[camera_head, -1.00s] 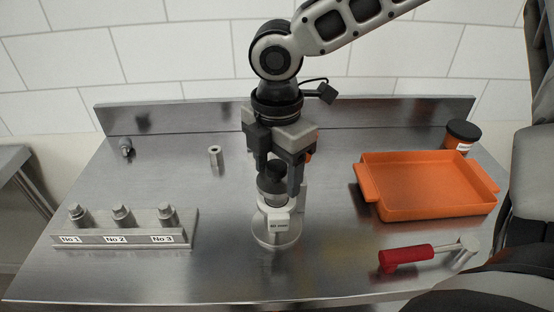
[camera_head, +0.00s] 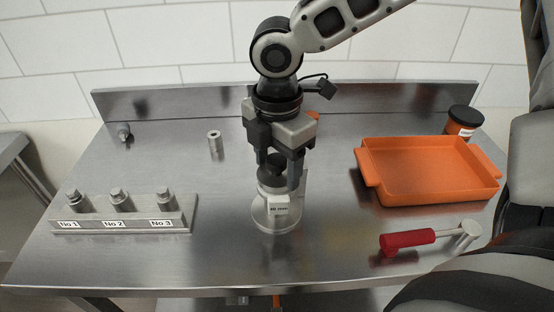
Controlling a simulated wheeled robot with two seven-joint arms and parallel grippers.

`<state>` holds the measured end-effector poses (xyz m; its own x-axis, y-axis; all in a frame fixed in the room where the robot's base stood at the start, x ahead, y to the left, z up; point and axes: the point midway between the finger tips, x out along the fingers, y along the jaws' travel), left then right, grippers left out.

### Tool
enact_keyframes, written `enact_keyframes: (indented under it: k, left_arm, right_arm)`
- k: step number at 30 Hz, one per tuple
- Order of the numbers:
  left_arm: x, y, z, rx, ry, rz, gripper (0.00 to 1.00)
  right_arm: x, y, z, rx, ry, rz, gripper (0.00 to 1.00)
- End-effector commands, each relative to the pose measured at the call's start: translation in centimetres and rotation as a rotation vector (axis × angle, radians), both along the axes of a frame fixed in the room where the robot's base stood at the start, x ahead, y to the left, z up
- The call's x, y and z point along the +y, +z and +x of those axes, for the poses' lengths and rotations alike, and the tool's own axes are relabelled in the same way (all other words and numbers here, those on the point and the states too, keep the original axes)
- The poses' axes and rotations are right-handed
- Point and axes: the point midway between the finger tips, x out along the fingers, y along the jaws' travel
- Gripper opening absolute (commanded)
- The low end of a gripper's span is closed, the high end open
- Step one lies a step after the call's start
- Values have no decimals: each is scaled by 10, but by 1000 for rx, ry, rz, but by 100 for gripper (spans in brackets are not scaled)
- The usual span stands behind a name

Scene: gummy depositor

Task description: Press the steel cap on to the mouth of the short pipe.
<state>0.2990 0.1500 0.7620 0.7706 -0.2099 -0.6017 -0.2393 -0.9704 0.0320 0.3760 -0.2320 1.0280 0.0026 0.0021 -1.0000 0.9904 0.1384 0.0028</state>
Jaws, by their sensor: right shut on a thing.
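My right gripper (camera_head: 279,184) points down over the table's middle. It is shut on a dark, round-topped piece (camera_head: 272,165), partly hidden by the fingers. That piece sits at the top of a pale stand with a label (camera_head: 278,207) and a round steel base; I cannot tell whether it touches the stand. A short upright steel tube (camera_head: 214,146) stands left of the gripper and apart from it. A small steel fitting (camera_head: 124,133) is at the back left. I cannot tell for sure which piece is the cap or the pipe. My left gripper is out of view.
A steel block labelled No 1, No 2 and No 3 (camera_head: 122,226) holds steel pieces at the left. An orange tray (camera_head: 365,180) and a dark-lidded jar (camera_head: 462,122) are at the right. A red-handled mallet (camera_head: 410,239) lies in front of the tray. The front centre is clear.

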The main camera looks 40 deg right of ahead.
Motion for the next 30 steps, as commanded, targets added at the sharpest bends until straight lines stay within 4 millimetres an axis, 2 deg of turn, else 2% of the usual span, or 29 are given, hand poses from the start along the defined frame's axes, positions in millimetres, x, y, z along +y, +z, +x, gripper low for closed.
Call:
enact_keyframes:
  k: [5,12,13,15,16,26,30]
  left_arm:
    - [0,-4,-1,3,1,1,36]
    - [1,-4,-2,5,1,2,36]
    - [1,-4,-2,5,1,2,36]
    - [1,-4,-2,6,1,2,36]
    - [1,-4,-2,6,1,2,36]
    - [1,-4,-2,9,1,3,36]
    - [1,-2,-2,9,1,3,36]
  right_arm:
    - [0,-7,0,0,0,1,20]
    - [0,-6,0,0,0,1,20]
    - [0,-6,0,0,0,1,63]
    - [0,-6,0,0,0,0,83]
    - [0,-6,0,0,0,0,86]
    - [0,-5,0,0,0,0,86]
    - [0,14,1,-5,-2,2,86]
